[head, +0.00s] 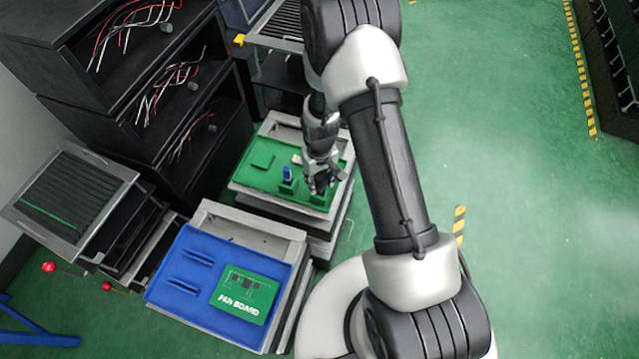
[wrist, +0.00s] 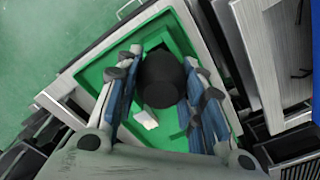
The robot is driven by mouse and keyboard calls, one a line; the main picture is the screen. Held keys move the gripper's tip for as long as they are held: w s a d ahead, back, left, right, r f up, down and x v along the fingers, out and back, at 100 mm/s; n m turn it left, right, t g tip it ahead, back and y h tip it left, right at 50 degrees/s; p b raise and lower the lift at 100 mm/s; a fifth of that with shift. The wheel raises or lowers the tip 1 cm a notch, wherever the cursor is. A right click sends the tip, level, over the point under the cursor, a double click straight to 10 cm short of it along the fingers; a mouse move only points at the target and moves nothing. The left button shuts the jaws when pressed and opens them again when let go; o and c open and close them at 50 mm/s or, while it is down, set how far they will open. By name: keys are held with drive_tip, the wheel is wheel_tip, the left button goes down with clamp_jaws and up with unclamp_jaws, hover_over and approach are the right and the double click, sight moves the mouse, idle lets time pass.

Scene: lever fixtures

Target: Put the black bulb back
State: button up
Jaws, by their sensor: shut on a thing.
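The black bulb (wrist: 162,80) shows in the wrist view as a dark round cylinder between the two fingers of my gripper (wrist: 165,95). The fingers are shut on it from both sides. In the head view my gripper (head: 321,184) points down over the right part of the green tray (head: 243,179), and the bulb is hard to make out there. A green block shows under the gripper. I cannot tell whether the bulb touches it.
A blue piece (head: 287,173) stands upright on a green block left of my gripper. A small white piece (wrist: 146,118) lies in the tray. A blue tray with a green fan board (head: 244,295) is at the front left. Black shelves (head: 150,100) with loose wires stand behind.

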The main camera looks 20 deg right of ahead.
drive_tip(key=shift+f, duration=1.15)
drive_tip(key=shift+f+b, duration=0.2)
drive_tip(key=shift+b, duration=0.15)
drive_tip(key=o, duration=0.7)
drive_tip(key=shift+r, duration=0.1)
